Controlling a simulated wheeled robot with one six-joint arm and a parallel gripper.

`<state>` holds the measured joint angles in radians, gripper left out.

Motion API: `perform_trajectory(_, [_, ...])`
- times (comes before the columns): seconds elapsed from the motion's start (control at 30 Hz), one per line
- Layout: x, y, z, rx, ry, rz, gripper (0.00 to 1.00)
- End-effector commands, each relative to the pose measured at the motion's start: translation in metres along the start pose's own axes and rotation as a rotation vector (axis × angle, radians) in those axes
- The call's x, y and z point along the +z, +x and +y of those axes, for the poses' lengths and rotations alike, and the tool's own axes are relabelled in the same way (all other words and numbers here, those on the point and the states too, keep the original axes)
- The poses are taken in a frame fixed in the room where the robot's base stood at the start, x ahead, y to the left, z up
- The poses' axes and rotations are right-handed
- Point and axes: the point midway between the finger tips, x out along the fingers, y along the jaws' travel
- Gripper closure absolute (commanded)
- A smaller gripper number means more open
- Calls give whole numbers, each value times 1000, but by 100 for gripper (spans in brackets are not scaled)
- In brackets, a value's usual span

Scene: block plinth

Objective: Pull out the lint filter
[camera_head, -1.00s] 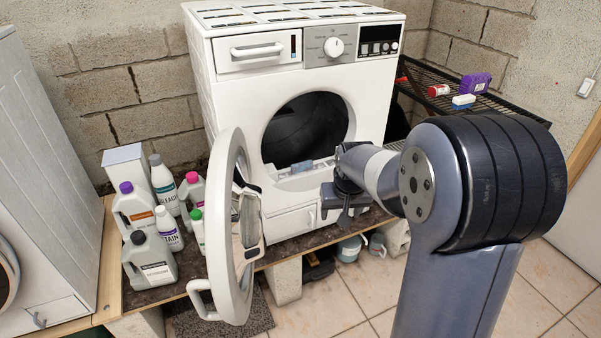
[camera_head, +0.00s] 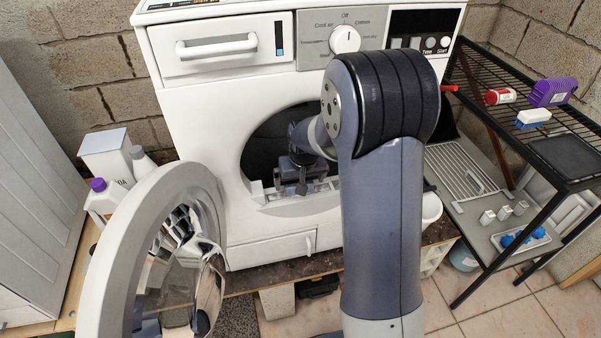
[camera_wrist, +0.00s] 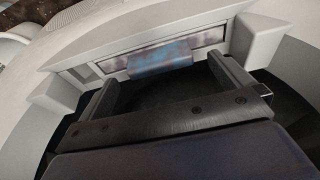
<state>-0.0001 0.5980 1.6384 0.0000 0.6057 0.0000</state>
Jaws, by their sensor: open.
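The white dryer (camera_head: 270,235) stands with its round door (camera_head: 105,275) swung open to the left. The lint filter (camera_head: 321,187) sits in the lower lip of the drum opening; only part shows past my arm. In the wrist view its bluish-grey grip (camera_wrist: 160,57) stands out from a long grey slot, between two pale blocks. My gripper (camera_wrist: 163,74) is open, its two fingers apart on either side of the grip and slightly short of it. No contact is clear. In the head view my gripper (camera_head: 301,180) is at the mouth of the drum, partly hidden by my arm.
The open door fills the lower left. Bottles (camera_head: 100,197) stand behind it. At right, a black wire rack (camera_head: 480,75) holds a purple container (camera_head: 552,92), a red-and-white bottle (camera_head: 500,96) and a brush (camera_head: 533,118). Tiled floor is free at lower right.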

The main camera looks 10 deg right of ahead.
Motion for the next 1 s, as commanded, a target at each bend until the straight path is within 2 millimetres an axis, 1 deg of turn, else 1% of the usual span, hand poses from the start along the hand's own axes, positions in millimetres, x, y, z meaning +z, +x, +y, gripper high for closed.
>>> perform_trajectory(0.03, [0,7,0,0,0,-2,0])
perform_trajectory(0.1, [0,14,0,0,0,-1,0])
perform_trajectory(0.2, [0,20,0,0,0,0,0])
perform_trajectory(0.53, [0,22,0,0,0,1,0])
perform_trajectory(1.0, [0,22,0,0,0,1,38])
